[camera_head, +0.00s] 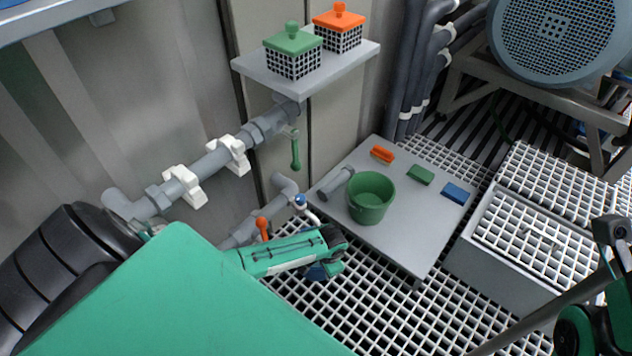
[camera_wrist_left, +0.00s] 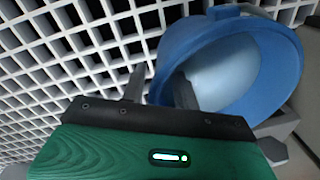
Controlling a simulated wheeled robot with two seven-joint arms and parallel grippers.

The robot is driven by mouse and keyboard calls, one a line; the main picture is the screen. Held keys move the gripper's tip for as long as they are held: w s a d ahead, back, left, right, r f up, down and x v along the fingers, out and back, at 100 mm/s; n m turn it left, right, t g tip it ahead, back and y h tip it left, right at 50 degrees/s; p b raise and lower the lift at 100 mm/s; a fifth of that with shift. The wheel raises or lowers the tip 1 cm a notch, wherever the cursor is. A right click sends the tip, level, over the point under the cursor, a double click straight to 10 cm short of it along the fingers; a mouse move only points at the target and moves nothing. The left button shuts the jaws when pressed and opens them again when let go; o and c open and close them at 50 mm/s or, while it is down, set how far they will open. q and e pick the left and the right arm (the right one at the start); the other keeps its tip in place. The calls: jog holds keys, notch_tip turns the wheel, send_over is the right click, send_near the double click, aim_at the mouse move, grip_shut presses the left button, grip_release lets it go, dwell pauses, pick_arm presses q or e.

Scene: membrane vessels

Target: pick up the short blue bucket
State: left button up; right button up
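The short blue bucket (camera_wrist_left: 262,50) fills the upper right of the left wrist view, its mouth turned toward the camera. A gap shows beside the outer finger. At the head view's right edge part of my right arm shows, but not its fingers.
A green bucket (camera_head: 370,196) stands on a low grey platform (camera_head: 409,236) with orange, green and blue blocks. A pipe with an orange-handled valve (camera_head: 262,226) runs along the wall near my left arm. A grating-topped grey box (camera_head: 500,273) stands at right.

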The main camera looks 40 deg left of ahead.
pick_arm(q)
jog(key=shift+f, duration=0.1)
grip_shut()
jog(key=shift+w, duration=0.1)
dwell(1.4)
